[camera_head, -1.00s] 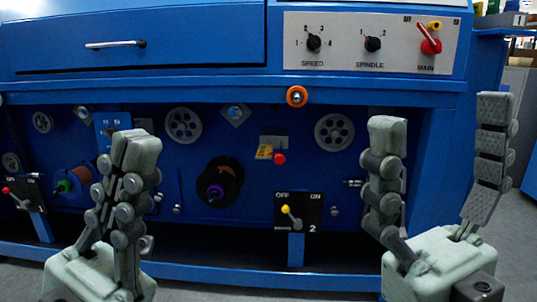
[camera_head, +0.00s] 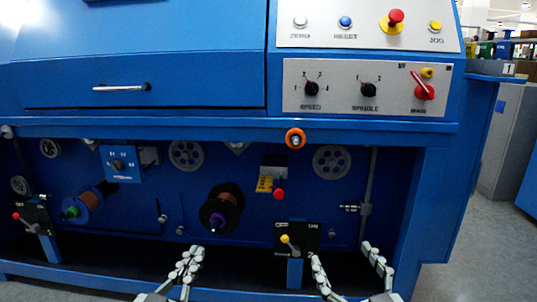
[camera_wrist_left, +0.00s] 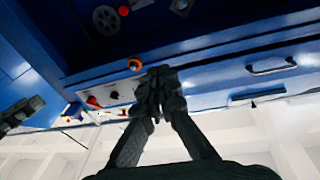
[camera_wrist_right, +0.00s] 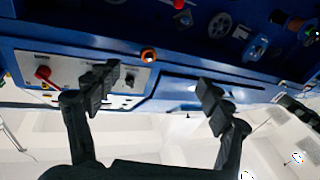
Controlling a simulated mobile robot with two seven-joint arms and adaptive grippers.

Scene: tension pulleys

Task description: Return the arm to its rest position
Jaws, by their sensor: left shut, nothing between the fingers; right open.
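My left gripper (camera_head: 190,262) is low in the head view, in front of the blue machine (camera_head: 200,130); its fingers are together and hold nothing. In the left wrist view its closed fingers (camera_wrist_left: 158,80) point at the machine front. My right gripper (camera_head: 343,262) is low at the right in the head view, its fingers spread and empty. In the right wrist view the open fingers (camera_wrist_right: 150,85) stand wide apart with nothing between them. Both grippers appear apart from the machine. Most of both arms is out of the head view.
The machine's recess holds pulleys (camera_head: 186,155), a dark spool (camera_head: 221,207), a yellow-knobbed switch (camera_head: 285,239) and a red-knobbed switch (camera_head: 16,216). An orange ring (camera_head: 295,138) sits on the rail above. Control panels (camera_head: 367,87) are above it. Grey floor (camera_head: 470,250) is free at the right.

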